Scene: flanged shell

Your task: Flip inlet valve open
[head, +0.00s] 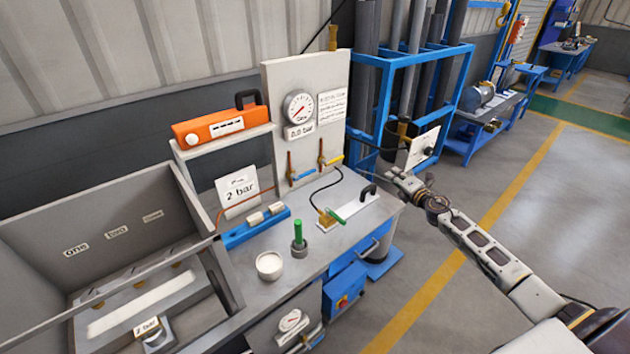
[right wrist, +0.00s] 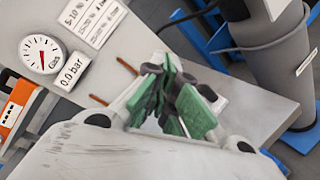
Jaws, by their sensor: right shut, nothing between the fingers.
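Two small valves are on the upright grey panel (head: 275,110) below the gauge. The left valve has a brown-orange stem and a lever (head: 301,175); the right valve has a similar stem and a lever (head: 333,161). Both levers stick out sideways to the right. I cannot tell which is the inlet valve. My right gripper (head: 394,174) is shut and empty, to the right of the panel and apart from both valves. In the right wrist view its green finger pads (right wrist: 172,98) hide the levers; two reddish stems (right wrist: 127,66) show behind. My left gripper is out of view.
The gauge (head: 298,108) has a "0.0 bar" label. On the bench (head: 345,247) are a white plate with black handle (head: 352,209), a green peg (head: 298,232), a white cup (head: 269,265) and a "2 bar" sign (head: 238,192). A blue rack (head: 455,75) stands behind right.

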